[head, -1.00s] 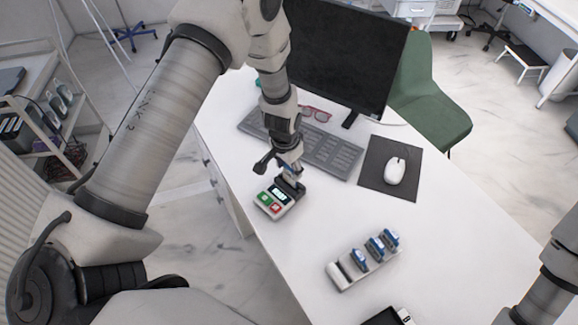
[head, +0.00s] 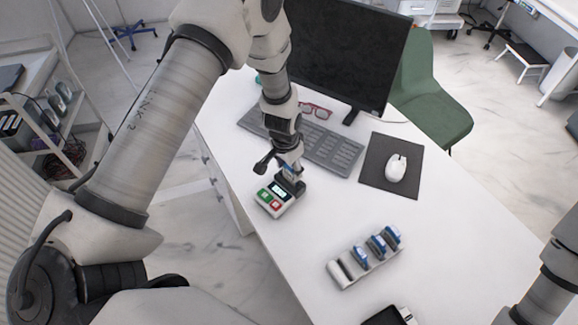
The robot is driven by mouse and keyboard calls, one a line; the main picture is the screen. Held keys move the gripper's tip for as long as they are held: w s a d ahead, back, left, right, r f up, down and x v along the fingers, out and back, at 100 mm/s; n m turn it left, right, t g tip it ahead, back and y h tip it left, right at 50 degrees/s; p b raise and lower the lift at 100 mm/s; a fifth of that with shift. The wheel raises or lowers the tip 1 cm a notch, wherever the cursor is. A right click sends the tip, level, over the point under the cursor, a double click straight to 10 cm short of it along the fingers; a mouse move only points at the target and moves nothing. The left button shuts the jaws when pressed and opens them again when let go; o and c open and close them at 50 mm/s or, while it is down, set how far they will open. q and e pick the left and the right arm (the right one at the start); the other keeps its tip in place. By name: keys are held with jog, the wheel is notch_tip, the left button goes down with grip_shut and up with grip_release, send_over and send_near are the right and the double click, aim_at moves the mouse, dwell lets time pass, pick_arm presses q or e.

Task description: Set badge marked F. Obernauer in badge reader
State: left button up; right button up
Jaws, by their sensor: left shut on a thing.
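The badge reader (head: 276,204), a small light-grey box with a lit display, a green key and a red key, stands on the desk left of centre. My left gripper (head: 289,174) is at the dark slot part at its back, pointing down. It is shut on a badge (head: 291,171), of which only a small blue bit shows. The badge's lower end is hidden, so I cannot tell how deep it sits. Its name is not readable. A white badge rack (head: 346,282) holds three blue badges (head: 377,247). My right gripper is out of view; only part of that arm shows.
A keyboard (head: 335,153), red glasses (head: 316,111) and a monitor (head: 350,55) are behind the reader. A mouse (head: 396,168) lies on a dark pad (head: 377,180). A dark device (head: 388,317) lies at the front edge. Desk between reader and rack is clear.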

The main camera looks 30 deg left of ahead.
pick_arm(q)
jog(key=shift+f+b, duration=0.6)
jog(key=shift+f, duration=0.25)
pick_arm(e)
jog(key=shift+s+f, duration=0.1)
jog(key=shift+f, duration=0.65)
pick_arm(q)
jog(key=o, duration=1.2)
jog(key=shift+r, duration=0.1)
jog(key=shift+o, duration=0.2)
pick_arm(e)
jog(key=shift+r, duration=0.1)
pick_arm(q)
jog(key=shift+r+p, duration=0.9)
jog(key=shift+r, duration=0.15)
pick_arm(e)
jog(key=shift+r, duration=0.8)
pick_arm(q)
jog(key=shift+r+p, duration=1.9)
jog(key=shift+r, duration=0.6)
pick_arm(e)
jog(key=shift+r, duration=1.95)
